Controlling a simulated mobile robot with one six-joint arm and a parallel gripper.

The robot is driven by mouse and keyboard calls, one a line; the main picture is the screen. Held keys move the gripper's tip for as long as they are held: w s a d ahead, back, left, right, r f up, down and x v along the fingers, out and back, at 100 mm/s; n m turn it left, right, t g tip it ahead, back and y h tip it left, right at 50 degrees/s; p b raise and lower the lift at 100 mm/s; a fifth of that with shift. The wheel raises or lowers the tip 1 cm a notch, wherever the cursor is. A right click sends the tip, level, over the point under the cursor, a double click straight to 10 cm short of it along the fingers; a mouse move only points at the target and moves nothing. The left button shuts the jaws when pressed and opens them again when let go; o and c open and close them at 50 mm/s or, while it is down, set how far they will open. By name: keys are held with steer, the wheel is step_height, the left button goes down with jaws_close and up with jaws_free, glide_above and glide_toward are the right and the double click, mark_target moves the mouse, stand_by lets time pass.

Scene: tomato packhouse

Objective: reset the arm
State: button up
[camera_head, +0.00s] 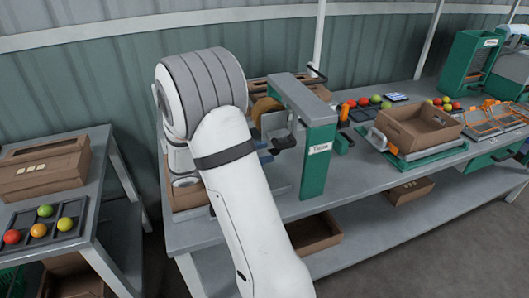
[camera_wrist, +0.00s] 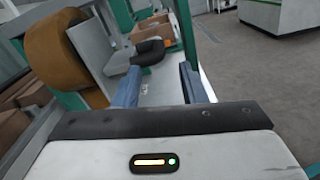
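My gripper (camera_wrist: 160,86) is in the wrist view with its two blue-grey fingers apart and nothing visible between them. In the head view my white arm reaches over the near-left part of the long bench (camera_head: 380,185), and my gripper (camera_head: 268,153) shows only partly beside it. The gripper is close to the taping machine (camera_head: 316,165), a green frame with a label. The machine's brown tape roll (camera_head: 264,107) sits just behind the gripper; it also shows at the left in the wrist view (camera_wrist: 50,48).
An open cardboard box (camera_head: 418,128) stands on a green-edged platform to the right. Several tomatoes (camera_head: 362,103) lie behind it. On the left table are a cardboard box (camera_head: 42,168) and a dark tray (camera_head: 78,236) with tomatoes. Bare bench top lies right of the machine.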

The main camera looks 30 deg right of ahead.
stand_by(0.3)
steer(key=s+a+m+y, duration=0.55)
steer(key=s+y, duration=0.25)
steer(key=s, duration=0.3)
steer(key=s+a+r+m+t+y, duration=0.1)
steer(key=s+a+m+t+y, duration=0.1)
steer(key=a, duration=0.5)
steer(key=s+a+r+m+t+y+p, duration=0.1)
steer(key=s+a+m+t+y, duration=0.1)
steer(key=a+m+t+y, duration=0.2)
steer(key=a+m+y, duration=0.1)
steer(key=a+y, duration=0.1)
steer(key=y, duration=0.1)
steer(key=shift+s+a+t+y, duration=0.25)
steer(key=shift+a+t+y, duration=0.05)
steer(key=shift+a, duration=0.1)
